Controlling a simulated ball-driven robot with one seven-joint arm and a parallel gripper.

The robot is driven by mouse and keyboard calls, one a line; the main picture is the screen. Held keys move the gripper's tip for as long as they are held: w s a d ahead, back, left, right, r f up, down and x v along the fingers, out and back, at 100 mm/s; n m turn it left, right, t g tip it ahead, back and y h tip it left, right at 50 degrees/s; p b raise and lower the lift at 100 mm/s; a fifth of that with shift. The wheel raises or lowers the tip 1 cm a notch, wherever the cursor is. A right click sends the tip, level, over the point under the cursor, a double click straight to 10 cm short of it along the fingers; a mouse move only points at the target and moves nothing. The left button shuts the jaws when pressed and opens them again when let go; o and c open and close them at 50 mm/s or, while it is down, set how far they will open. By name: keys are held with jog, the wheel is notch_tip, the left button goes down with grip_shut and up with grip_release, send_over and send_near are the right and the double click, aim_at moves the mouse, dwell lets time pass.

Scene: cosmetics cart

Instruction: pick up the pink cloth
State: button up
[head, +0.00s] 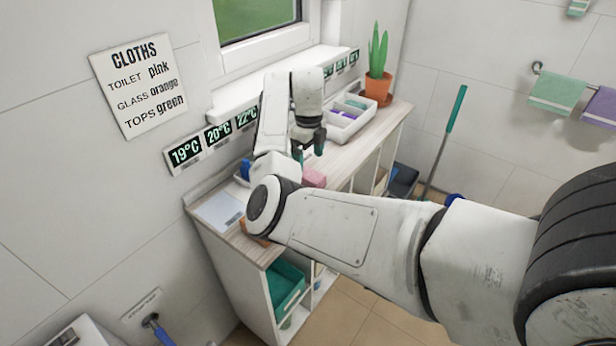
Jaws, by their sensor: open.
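A pink folded item (314,177), which looks like the pink cloth, lies on the wood-topped counter (343,157). It is partly hidden behind my arm, so only its upper part shows. My gripper (308,150) points down over the counter, just above and slightly left of the pink item in the picture. Its dark fingers are apart, and I see nothing held between them. I cannot tell the exact gap between the fingers and the pink item.
A white divided tray (346,120) with coloured items stands behind my gripper, near a potted cactus (377,75). A blue item (245,169) sits to the left. A pale flat panel (219,211) lies at the counter's near left end. The wall and window sill border the counter.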

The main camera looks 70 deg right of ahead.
aim_at(309, 173)
jog(key=f, duration=0.1)
jog(key=f+p, duration=0.1)
jog(key=f, duration=0.1)
jog(key=a+f, duration=0.1)
jog(key=shift+s+f, duration=0.3)
jog(key=shift+s, duration=0.05)
jog(key=shift+f, duration=0.45)
jog(key=c, duration=1)
